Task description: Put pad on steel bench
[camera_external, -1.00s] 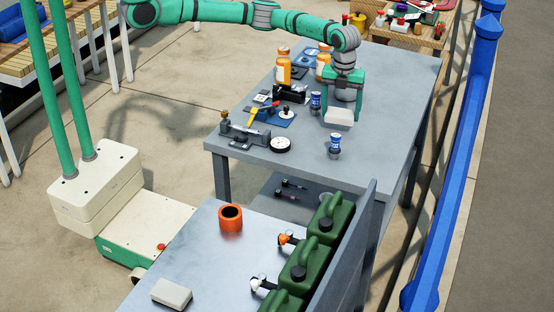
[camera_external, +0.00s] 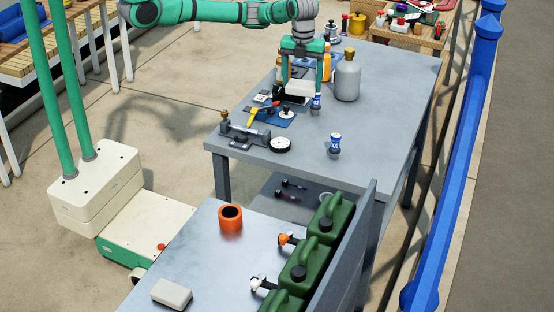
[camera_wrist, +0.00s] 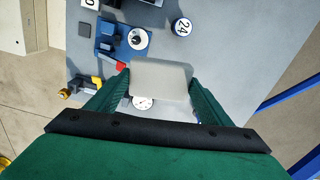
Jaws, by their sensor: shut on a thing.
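A pale, flat rectangular pad (camera_external: 299,89) is held between the two green fingers of my gripper (camera_external: 302,84), above the grey table (camera_external: 385,110). In the wrist view the pad (camera_wrist: 160,78) sits between the fingers of my gripper (camera_wrist: 158,88), with tabletop objects below. The steel bench (camera_external: 205,262), with a shiny metal top, is in the front of the external view, well away from my gripper. A similar pale block (camera_external: 171,293) lies near its front left edge.
On the steel bench stand an orange ring (camera_external: 231,218) and green canisters (camera_external: 308,262) along an upright panel. The grey table holds a grey bottle (camera_external: 347,77), blue-and-white cans (camera_external: 335,143), a vise-like tool (camera_external: 245,132) and a round dial (camera_external: 280,144). The bench's middle is clear.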

